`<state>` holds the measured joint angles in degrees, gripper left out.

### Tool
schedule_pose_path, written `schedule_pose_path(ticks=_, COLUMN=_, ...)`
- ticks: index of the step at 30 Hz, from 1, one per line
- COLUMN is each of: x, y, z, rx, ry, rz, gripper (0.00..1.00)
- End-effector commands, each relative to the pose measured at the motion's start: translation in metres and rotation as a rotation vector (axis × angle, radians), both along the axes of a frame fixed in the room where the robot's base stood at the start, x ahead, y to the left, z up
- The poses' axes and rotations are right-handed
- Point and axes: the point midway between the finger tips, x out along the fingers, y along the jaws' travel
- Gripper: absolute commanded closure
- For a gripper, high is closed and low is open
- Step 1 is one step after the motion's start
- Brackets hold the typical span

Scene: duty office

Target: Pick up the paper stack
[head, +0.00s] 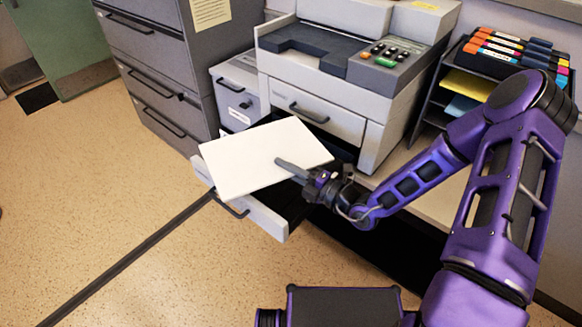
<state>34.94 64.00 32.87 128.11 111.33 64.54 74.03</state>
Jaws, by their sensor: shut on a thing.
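The white paper stack (250,160) is in the middle of the head view, held slightly tilted above an open drawer. My gripper (290,166) is at its right edge, shut on it. One finger lies across the top face of the stack; the other finger is hidden beneath it. The stack covers much of the drawer below, so I cannot tell whether it touches the drawer.
The open drawer (262,219) juts out under the stack. A printer (345,105) stands just behind, with a grey filing cabinet (165,75) to the left. A shelf of folders (505,60) is at the right.

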Motion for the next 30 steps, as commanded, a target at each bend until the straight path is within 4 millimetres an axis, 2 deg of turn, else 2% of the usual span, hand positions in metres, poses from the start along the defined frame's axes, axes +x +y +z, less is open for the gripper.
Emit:
schedule_pose_path(ticks=9, x=-0.064, y=0.051, z=0.0, rx=0.005, ry=0.002, rz=0.004, gripper=1.0)
schedule_pose_path(ticks=15, x=-0.099, y=0.078, z=0.0, rx=0.005, ry=0.002, rz=0.004, gripper=1.0)
schedule_pose_path(ticks=22, x=-0.123, y=0.097, z=0.001, rx=0.004, ry=-0.001, rz=0.001, gripper=1.0)
schedule_pose_path(ticks=30, x=-0.132, y=0.103, z=0.001, rx=0.001, ry=-0.004, rz=-0.001, gripper=1.0)
